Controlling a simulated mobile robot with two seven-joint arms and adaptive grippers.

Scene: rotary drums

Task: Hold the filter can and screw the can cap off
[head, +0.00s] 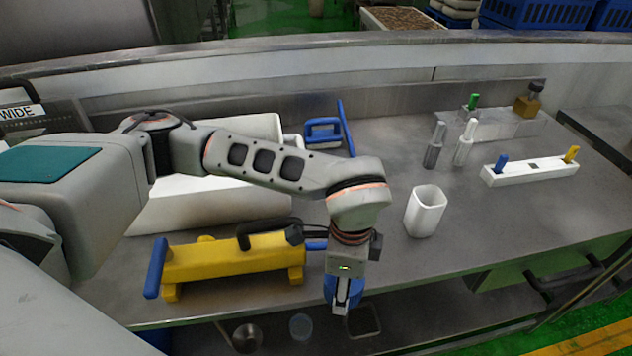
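My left gripper (342,297) points down at the table's front edge, below the wrist. A blue piece shows right beside its fingers; I cannot tell whether it is held or what it is. I cannot single out the filter can for sure. Two slim grey upright containers with pale tops, one on the left (434,146) and one on the right (465,143), stand at the back right, apart from my gripper. A brown bottle with a dark cap (528,101) stands farther back. My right gripper is out of view.
A white open cup (425,211) stands right of my wrist. A yellow tool with blue ends (215,259) lies at the front left. A white holder (530,170) carries a blue and a yellow piece. Bare table (490,225) lies to the right.

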